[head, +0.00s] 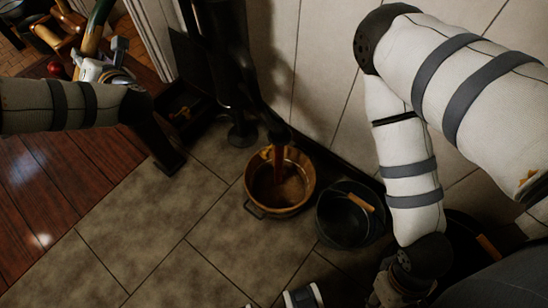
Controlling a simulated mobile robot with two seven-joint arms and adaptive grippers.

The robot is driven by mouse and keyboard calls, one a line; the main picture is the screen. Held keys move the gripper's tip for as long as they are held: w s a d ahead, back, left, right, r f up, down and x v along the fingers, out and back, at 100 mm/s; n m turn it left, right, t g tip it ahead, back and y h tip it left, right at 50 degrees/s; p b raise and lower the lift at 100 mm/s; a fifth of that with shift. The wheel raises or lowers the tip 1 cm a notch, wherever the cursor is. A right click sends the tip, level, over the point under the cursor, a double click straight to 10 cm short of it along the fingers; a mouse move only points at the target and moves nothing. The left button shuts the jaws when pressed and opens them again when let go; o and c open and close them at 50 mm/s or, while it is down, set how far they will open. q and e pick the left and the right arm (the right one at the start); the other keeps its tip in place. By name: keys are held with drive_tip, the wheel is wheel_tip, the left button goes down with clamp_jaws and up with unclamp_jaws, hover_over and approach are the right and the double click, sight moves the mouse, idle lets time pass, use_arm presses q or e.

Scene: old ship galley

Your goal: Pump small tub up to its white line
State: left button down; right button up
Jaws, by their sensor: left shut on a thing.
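The small tub (251,184) is round and copper-brown, and stands on the floor tiles under the spout of the dark pump (240,128). A brown streak shows below the spout inside the tub, either falling liquid or a reflection. I cannot make out the white line or the level. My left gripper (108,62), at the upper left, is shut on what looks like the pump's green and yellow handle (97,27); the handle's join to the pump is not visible. My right gripper (393,290) hangs low at the bottom, partly cut off, its fingers unclear.
A dark bucket (338,232) with a wooden grip stands just right of the tub. Another dark vessel (468,232) is partly hidden behind my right arm. A pale tiled wall (325,75) rises behind. Floor tiles (150,235) in front and left of the tub are clear.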

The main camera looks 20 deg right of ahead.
use_arm(q)
drive_tip(key=w+d+f+n+b, duration=0.2)
drive_tip(key=d+f+n+b, duration=0.1)
drive_tip(key=f+b, duration=0.3)
wheel_tip(320, 180, down, 2)
drive_tip(key=shift+t, duration=0.3)
use_arm(e)
drive_tip(key=s+f+g, duration=0.1)
drive_tip(key=s+f, duration=0.4)
drive_tip(key=f, duration=0.1)
drive_tip(key=shift+f+g, duration=0.3)
drive_tip(key=shift+g, duration=0.1)
use_arm(q)
drive_tip(key=shift+r, duration=0.1)
